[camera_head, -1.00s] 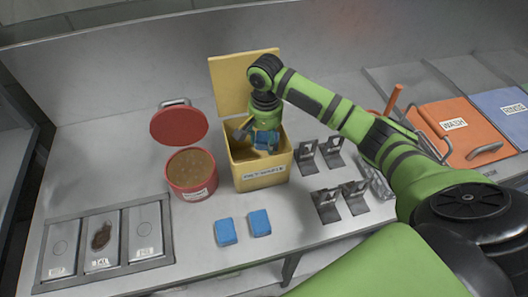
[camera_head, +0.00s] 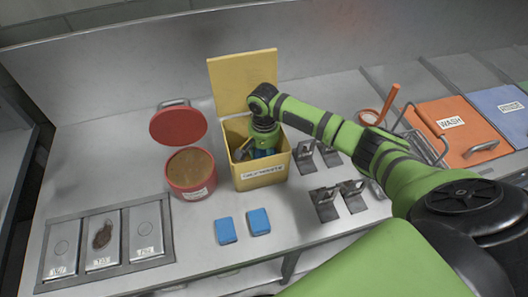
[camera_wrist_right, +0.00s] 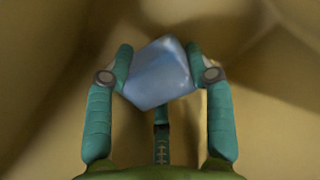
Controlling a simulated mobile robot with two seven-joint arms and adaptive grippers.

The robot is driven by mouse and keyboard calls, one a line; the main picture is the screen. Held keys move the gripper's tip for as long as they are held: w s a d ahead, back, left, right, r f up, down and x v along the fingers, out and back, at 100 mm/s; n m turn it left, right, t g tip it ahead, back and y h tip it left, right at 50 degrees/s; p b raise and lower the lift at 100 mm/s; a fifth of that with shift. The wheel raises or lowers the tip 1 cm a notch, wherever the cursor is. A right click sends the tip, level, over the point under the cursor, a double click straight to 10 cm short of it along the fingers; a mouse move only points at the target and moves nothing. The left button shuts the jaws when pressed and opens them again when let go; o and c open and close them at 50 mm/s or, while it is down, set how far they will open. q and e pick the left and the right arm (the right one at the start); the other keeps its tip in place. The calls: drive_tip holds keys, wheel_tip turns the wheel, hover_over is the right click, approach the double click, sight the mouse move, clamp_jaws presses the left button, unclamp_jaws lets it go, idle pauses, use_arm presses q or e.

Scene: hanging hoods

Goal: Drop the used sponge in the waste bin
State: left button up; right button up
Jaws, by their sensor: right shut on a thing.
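The yellow waste bin (camera_head: 262,175) stands on the steel counter with its lid (camera_head: 243,80) open at the back. My right gripper (camera_head: 262,150) reaches down inside the bin, its fingers mostly hidden by the walls in the head view. In the right wrist view my right gripper (camera_wrist_right: 160,78) is shut on a blue sponge (camera_wrist_right: 158,72), with yellow bin walls around it. Two more blue sponges, one left (camera_head: 226,230) and one right (camera_head: 259,221), lie on the counter in front of the bin. My left gripper is not in view.
A red tub (camera_head: 190,172) with brown contents and a raised red lid (camera_head: 178,126) stands left of the bin. Several metal brackets (camera_head: 325,204) stand right of it. Three lidded inserts (camera_head: 104,240) sit at front left. An orange WASH board (camera_head: 455,125) lies at right.

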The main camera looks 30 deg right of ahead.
sight(264, 152)
drive_tip(key=shift+f, duration=0.4)
drive_tip(key=o, duration=1.1)
drive_tip(key=shift+o, duration=0.2)
wheel_tip(264, 152, up, 13)
drive_tip(key=b, duration=0.1)
drive_tip(key=shift+r+b, duration=0.15)
drive_tip(key=shift+b, duration=0.2)
